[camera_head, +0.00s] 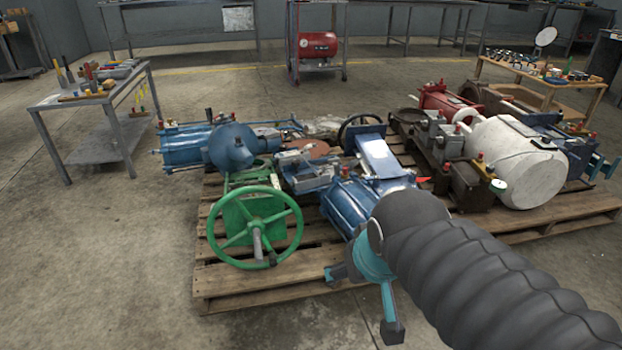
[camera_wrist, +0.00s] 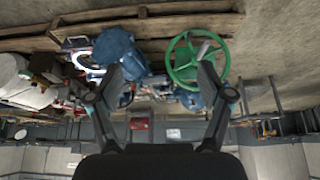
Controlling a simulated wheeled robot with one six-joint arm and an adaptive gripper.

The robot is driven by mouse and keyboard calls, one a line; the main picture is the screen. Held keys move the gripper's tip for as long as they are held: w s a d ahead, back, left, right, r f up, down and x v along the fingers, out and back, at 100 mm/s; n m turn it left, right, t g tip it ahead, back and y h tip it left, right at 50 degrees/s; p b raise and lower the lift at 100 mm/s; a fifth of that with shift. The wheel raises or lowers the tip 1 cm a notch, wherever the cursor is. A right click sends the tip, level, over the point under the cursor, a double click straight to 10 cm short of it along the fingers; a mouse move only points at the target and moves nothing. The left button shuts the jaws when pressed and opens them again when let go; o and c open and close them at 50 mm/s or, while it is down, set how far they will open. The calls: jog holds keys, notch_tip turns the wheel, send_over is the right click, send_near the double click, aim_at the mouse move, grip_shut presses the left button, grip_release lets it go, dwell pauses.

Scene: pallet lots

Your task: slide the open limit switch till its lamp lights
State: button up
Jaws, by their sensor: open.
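My gripper (camera_head: 366,302) is at the near edge of the left pallet, its two teal fingers with dark tips spread apart. In the wrist view, which is upside down, the open fingers (camera_wrist: 160,85) have nothing between them up close. A blue actuator (camera_head: 345,203) lies just beyond my gripper, partly hidden by it; a blue body also shows in the wrist view (camera_wrist: 119,52). Small grey boxes with red tops (camera_head: 447,143) stand on the pallet goods at right. I cannot tell which part is the open limit switch, and no lit lamp can be made out.
A green handwheel (camera_head: 254,227) stands at the pallet's front left, and shows in the wrist view (camera_wrist: 195,60). A white tank (camera_head: 517,162) lies at right. Wooden pallet boards (camera_head: 228,278) show at front. A tool table (camera_head: 90,98) stands at left. The near-left floor is clear.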

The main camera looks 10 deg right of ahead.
jog(key=shift+p+v, duration=1.3)
jog(key=shift+v, duration=0.85)
jog(key=r+p, duration=0.3)
jog(key=s+r+p, duration=0.1)
jog(key=p, duration=0.1)
jog(key=shift+d+r, duration=0.25)
jog(key=shift+d, duration=0.1)
jog(key=shift+o, duration=0.2)
jog(key=shift+d, duration=0.1)
